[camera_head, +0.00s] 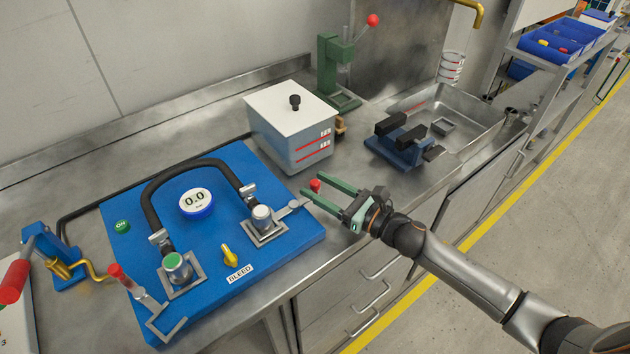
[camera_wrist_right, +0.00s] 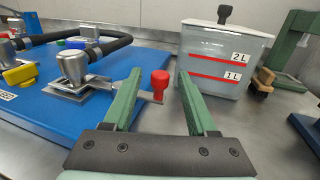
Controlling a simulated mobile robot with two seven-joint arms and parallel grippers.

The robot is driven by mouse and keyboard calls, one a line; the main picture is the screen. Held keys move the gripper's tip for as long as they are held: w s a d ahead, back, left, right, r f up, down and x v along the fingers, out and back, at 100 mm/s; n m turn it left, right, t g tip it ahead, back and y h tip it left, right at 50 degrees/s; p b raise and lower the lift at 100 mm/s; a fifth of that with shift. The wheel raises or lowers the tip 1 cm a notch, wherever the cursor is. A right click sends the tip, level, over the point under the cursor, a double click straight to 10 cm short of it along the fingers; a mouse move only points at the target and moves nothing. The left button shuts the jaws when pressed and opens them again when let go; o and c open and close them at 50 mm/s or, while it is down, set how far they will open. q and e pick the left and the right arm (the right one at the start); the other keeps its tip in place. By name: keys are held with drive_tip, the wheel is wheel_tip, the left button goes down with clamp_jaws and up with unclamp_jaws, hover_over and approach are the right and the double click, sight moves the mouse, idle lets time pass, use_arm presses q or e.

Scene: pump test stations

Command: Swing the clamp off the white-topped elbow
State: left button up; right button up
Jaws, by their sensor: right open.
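The white-topped elbow (camera_head: 263,217) stands at the right side of the blue board, at one end of the black hose; its grey top also shows in the right wrist view (camera_wrist_right: 72,66). Its clamp lever (camera_head: 293,204) lies flat and points right, ending in an upright red knob (camera_head: 315,185). My right gripper (camera_head: 317,186) is open, its green fingers either side of the red knob (camera_wrist_right: 160,82). I cannot tell whether either finger touches it. The left finger hides part of the lever in the right wrist view. My left gripper is out of view.
The green-topped elbow (camera_head: 177,264) has its own red-handled clamp (camera_head: 117,271) to its left. A gauge (camera_head: 195,201) reads 0.0. A lidded grey tank (camera_head: 290,120) stands behind my gripper. A blue-based fixture (camera_head: 402,150) and a sink lie to the right.

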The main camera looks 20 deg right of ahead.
drive_tip(key=shift+x, duration=0.8)
clamp_jaws()
idle(1.0)
